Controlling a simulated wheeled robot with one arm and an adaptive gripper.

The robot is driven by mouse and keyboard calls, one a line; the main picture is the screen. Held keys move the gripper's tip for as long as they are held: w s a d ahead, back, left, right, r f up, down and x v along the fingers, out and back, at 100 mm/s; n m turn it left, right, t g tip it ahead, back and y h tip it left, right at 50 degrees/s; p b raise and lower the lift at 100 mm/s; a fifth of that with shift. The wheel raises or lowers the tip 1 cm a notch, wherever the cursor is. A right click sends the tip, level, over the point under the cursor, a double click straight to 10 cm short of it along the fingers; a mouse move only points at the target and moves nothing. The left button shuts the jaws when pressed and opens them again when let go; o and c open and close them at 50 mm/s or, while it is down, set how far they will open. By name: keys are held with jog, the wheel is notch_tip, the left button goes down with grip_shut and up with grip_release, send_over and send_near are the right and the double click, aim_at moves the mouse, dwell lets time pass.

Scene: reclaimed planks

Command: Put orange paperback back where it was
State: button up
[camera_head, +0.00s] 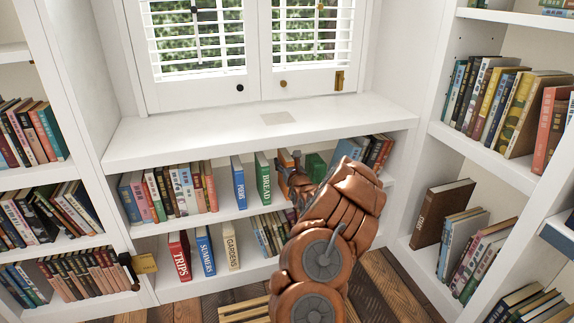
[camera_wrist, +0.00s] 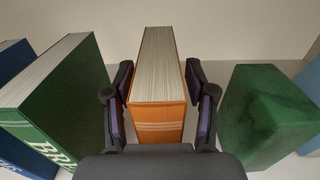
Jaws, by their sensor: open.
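The orange paperback (camera_wrist: 158,118) stands upright in the wrist view, its orange spine toward me and its pale page edges on top. It also shows in the head view (camera_head: 286,158), partly hidden by my arm, on the upper shelf under the window ledge. My gripper (camera_wrist: 164,98) is open, with one finger on each side of the book. Narrow gaps show beside the fingers; I cannot tell whether either one touches. The gripper's palm hides the book's lower end.
A green BREAD book (camera_wrist: 72,105) leans left of the orange one, with the blue POEMS book (camera_head: 239,182) beyond it. A green block (camera_wrist: 262,115) stands to the right. The white window ledge (camera_head: 200,135) is above. TRIPS (camera_head: 180,257), SUMMERS and GARDENS stand on the shelf below.

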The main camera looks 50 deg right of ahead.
jog(key=shift+r, duration=0.1)
jog(key=shift+s+a, duration=0.1)
jog(key=shift+s, duration=0.2)
jog(key=p+v, duration=0.3)
jog(key=v, duration=0.8)
jog(key=shift+s+a+r, duration=0.1)
jog(key=shift+a, duration=0.05)
